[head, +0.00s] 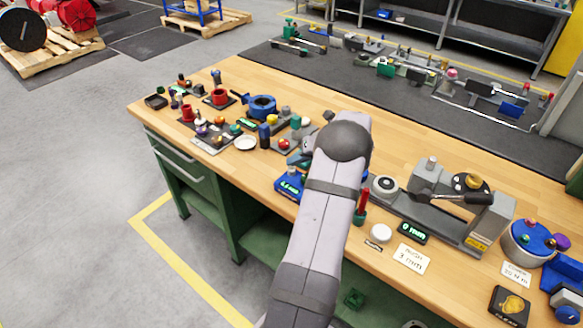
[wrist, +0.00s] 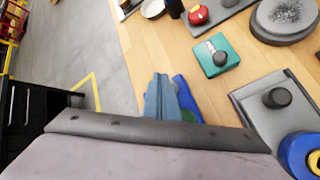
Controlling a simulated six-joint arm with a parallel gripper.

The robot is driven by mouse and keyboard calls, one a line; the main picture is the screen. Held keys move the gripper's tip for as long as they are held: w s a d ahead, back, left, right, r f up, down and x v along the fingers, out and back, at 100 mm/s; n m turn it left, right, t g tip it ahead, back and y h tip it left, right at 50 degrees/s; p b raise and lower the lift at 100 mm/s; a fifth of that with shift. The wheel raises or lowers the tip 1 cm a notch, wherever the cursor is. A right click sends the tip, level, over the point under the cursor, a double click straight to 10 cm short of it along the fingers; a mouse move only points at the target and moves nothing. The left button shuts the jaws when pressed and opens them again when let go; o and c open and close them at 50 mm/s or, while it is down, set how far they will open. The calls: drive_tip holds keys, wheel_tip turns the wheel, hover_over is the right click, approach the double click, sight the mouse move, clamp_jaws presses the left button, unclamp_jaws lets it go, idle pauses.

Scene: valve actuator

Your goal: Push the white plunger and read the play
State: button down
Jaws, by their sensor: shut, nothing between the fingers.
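A white round cap (head: 381,233) sits near the front edge of the bench in the head view, right of my arm. It looks like the white plunger, but I cannot tell whether it is pressed. A dark readout with green digits (head: 413,232) lies just right of it; the digits are too small to read surely. A white card (head: 411,257) in front appears to say "PUSH 3 mm". My gripper (wrist: 160,82) shows in the wrist view with its blue-grey fingers together and empty, over a blue object (wrist: 187,97). In the head view my arm mostly hides it, left of the cap.
A grey clamp-like fixture (head: 452,205) stands behind the readout. A red-handled tool in a green holder (head: 361,206) stands between my arm and the cap. A blue box with a lit display (head: 289,186) is left of my arm. Several small parts crowd the bench's left end.

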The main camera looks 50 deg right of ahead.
drive_tip(key=shift+f, duration=0.6)
idle(0.7)
drive_tip(key=shift+r, duration=0.1)
drive_tip(key=shift+r+p, duration=0.9)
drive_tip(key=shift+r, duration=0.05)
wheel_tip(320, 180, up, 5)
drive_tip(key=p, duration=0.5)
idle(0.7)
